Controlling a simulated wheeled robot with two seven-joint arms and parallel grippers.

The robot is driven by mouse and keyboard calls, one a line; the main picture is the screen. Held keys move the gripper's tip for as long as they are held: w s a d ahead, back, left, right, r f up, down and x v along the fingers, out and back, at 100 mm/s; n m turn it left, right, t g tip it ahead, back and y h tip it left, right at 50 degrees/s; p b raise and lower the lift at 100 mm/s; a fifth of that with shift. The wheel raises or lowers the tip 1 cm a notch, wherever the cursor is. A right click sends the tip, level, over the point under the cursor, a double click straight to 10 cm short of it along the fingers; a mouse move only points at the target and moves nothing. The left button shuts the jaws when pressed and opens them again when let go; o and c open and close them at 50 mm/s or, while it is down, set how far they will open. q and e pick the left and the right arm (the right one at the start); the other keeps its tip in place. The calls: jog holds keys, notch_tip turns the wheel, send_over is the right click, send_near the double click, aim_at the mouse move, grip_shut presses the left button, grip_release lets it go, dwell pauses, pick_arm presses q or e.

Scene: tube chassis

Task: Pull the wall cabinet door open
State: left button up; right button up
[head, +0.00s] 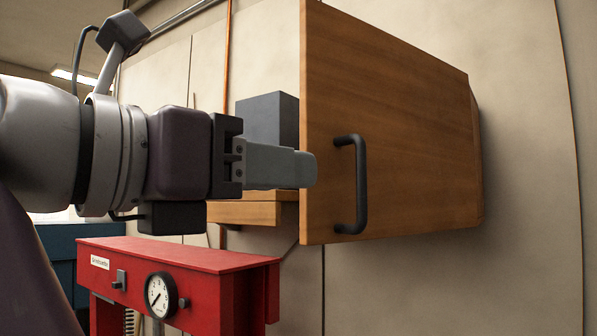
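The wooden cabinet door (410,130) stands swung out from the wall, its free edge at the left and nearer to me, its far edge back at the wall. A black bar handle (360,190) is on the face turned toward me, close to the free edge. My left gripper (308,168) comes in level from the left. Its grey fingers overlap the free edge in the picture and end just left of the handle, apart from it. I cannot tell whether they touch the door. The fingers show side-on, so their gap is hidden. My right gripper is not in view.
Behind the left gripper, a dark grey box (268,108) sits above a wooden ledge (245,213). A red press frame (180,258) with a round gauge (160,295) stands below the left arm. The wall right of the door is clear.

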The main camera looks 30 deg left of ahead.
pick_arm(q)
jog(key=shift+s+a, duration=0.15)
jog(key=shift+s, duration=0.25)
